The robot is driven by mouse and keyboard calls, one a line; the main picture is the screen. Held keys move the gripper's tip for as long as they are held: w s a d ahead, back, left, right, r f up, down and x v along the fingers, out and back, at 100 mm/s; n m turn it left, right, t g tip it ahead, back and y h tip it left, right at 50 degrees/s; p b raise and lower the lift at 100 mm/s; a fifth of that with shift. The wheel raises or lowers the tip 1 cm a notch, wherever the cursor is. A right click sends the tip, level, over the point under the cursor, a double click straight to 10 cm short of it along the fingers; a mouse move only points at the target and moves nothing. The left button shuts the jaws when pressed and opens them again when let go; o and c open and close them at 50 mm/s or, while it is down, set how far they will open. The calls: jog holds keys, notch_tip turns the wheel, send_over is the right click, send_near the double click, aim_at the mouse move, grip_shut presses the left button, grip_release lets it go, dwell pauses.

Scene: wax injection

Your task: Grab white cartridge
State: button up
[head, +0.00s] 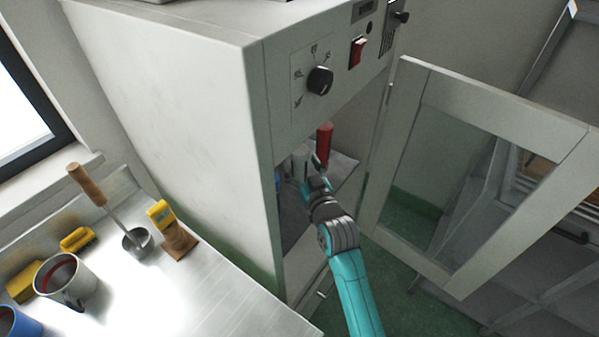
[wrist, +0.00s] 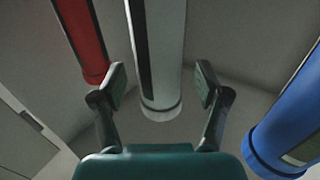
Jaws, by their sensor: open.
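The white cartridge (wrist: 160,60) stands centred ahead of my gripper (wrist: 160,82) in the wrist view, between the lines of the two open fingers. Gaps show on both sides of it, and I see no contact. In the head view the white cartridge (head: 300,158) shows partly inside the cabinet, near my gripper (head: 318,180). My gripper reaches in through the cabinet's open front.
A red cartridge (wrist: 82,40) stands close by the left finger, and a blue cartridge (wrist: 290,125) is at the right. The cabinet (head: 190,110) wall and its open glazed door (head: 405,130) flank my arm. A metal table (head: 190,290) with tools stands at the left.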

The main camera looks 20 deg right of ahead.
jog(key=shift+w, duration=0.7)
grip_shut()
